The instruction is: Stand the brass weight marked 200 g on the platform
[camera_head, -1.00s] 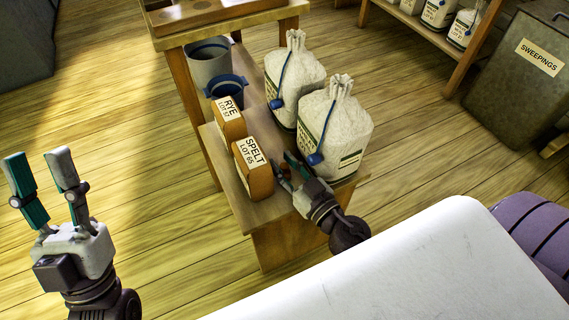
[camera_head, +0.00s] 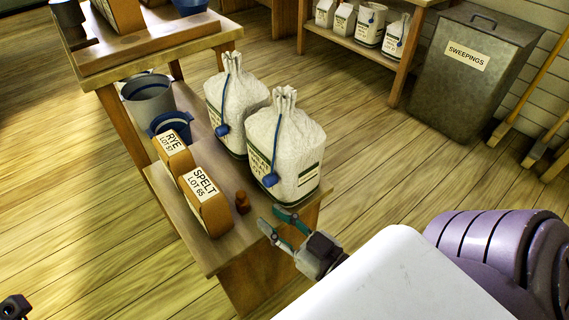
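A small brown, knobbed weight (camera_head: 243,202) stands upright on the low wooden shelf, right of the SPELT box (camera_head: 207,202). It looks like a brass weight, but I cannot read a mark on it. My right gripper (camera_head: 270,215) is open and empty at the shelf's right front edge, its fingertips pointing toward the weight and apart from it. Only a dark bit of my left gripper (camera_head: 14,306) shows at the bottom left corner, and its fingers are cut off. I cannot make out a weighing platform.
The RYE box (camera_head: 173,152) stands behind the SPELT box. Two tied sacks, the nearer one (camera_head: 285,150) close to my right gripper, fill the shelf's right side. A grey bucket (camera_head: 149,97) and blue tub (camera_head: 170,124) stand behind. A SWEEPINGS bin (camera_head: 466,75) is at the upper right.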

